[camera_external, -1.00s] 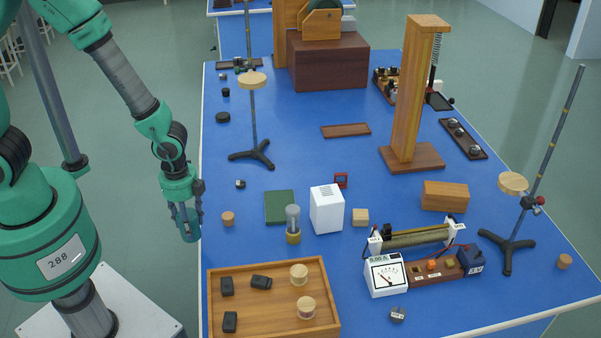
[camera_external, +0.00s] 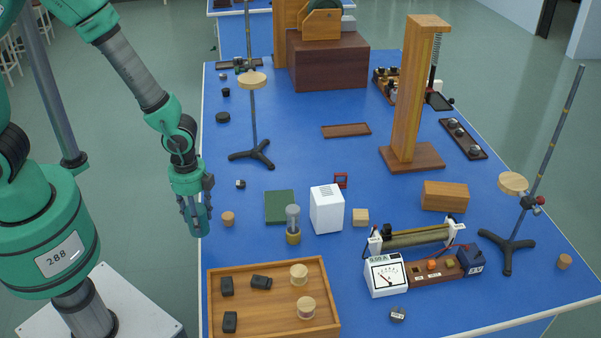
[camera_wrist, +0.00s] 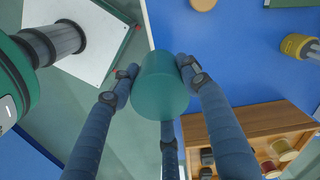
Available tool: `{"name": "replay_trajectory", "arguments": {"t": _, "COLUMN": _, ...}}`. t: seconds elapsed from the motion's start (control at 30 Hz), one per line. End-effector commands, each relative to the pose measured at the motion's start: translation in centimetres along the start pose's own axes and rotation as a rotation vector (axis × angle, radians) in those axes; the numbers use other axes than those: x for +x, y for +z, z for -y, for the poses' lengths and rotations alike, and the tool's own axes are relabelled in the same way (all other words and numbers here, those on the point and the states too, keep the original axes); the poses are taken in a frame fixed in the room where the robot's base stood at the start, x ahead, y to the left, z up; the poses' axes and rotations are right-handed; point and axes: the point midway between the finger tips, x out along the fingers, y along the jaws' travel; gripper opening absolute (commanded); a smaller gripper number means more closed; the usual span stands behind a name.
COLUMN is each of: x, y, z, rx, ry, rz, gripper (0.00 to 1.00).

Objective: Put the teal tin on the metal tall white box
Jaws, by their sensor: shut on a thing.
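The teal tin (camera_wrist: 160,85) is a short cylinder held between the fingers of my gripper (camera_wrist: 162,80) in the wrist view. In the external view my gripper (camera_external: 195,220) hangs over the left edge of the blue bench, with its fingers pointing down. The tin is hard to make out there among the fingers.
A wooden tray (camera_external: 262,311) with weights lies in front. A stand (camera_external: 254,120) rises behind.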

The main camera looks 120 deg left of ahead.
Motion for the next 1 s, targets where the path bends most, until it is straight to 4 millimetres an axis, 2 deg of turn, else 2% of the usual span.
{"name": "replay_trajectory", "arguments": {"t": 0.5, "x": -5.8, "y": -4.4, "z": 8.8, "rx": 0.067, "ry": 0.0, "rz": 0.0, "gripper": 0.16}}
{"name": "replay_trajectory", "arguments": {"t": 1.0, "x": -10.2, "y": -7.9, "z": 17.1, "rx": 0.135, "ry": 0.0, "rz": 0.0, "gripper": 0.16}}
